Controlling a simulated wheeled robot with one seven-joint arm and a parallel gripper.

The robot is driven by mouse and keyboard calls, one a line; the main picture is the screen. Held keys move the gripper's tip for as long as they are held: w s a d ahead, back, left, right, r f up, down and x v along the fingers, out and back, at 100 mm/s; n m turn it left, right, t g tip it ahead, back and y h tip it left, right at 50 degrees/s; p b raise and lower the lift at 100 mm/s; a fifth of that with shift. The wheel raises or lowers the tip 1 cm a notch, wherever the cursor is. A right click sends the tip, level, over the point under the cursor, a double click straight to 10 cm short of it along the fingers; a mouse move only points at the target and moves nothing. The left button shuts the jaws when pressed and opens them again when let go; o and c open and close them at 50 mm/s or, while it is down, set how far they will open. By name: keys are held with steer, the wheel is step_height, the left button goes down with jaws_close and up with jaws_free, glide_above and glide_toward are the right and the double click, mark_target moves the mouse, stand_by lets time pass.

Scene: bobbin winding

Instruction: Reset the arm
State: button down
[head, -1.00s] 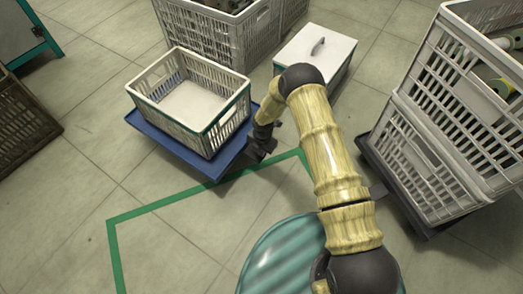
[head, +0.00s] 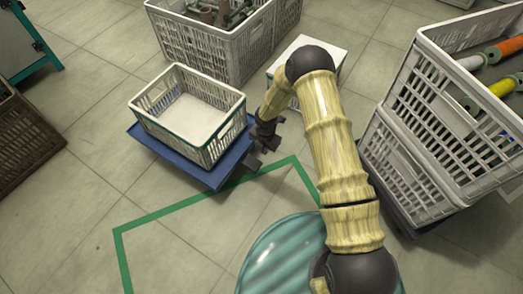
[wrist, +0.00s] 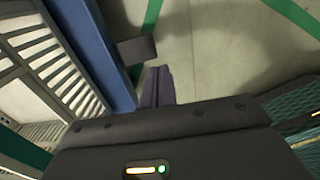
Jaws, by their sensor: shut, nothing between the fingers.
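My arm, with pale wood-grain links and dark joints, reaches forward from the bottom of the head view and bends down at its elbow. My gripper (head: 264,143) hangs low at the right edge of the blue platform (head: 196,176). It is shut with nothing held. In the wrist view the dark fingers of my gripper (wrist: 150,68) show over the floor, beside the blue platform edge (wrist: 98,55).
An empty white crate (head: 190,142) stands on the blue platform. Stacked crates (head: 425,150) with bobbins stand at the right. A grey crate (head: 215,50) and a white lidded box (head: 325,55) are behind. Green-taped floor (head: 190,240) in front is clear.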

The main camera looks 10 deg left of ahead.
steer(key=shift+s+d+r, duration=0.1)
steer(key=shift+r, duration=0.35)
steer(key=s+d+r+m+p, duration=0.1)
steer(key=d+r+m, duration=0.35)
steer(key=r, duration=0.35)
steer(key=s+d+r+m+t+p, duration=0.1)
steer(key=d+r+m, duration=0.2)
steer(key=r+m, duration=0.3)
steer(key=d+r+m+p, duration=0.1)
steer(key=d+r+m, duration=0.2)
steer(key=r, duration=0.6)
steer(key=s+d+r+m+t+p, duration=0.1)
steer(key=s+d+r+m+p, duration=0.1)
steer(key=s+d+r+m, duration=0.45)
steer(key=s+d+r+m+p, duration=0.1)
steer(key=s+d+r+m, duration=0.2)
steer(key=s+r+m, duration=0.65)
step_height(320, 180, up, 39)
steer(key=m+p, duration=0.1)
steer(key=p, duration=3.7)
steer(key=shift+w+a+f, duration=0.2)
steer(key=shift+w, duration=0.15)
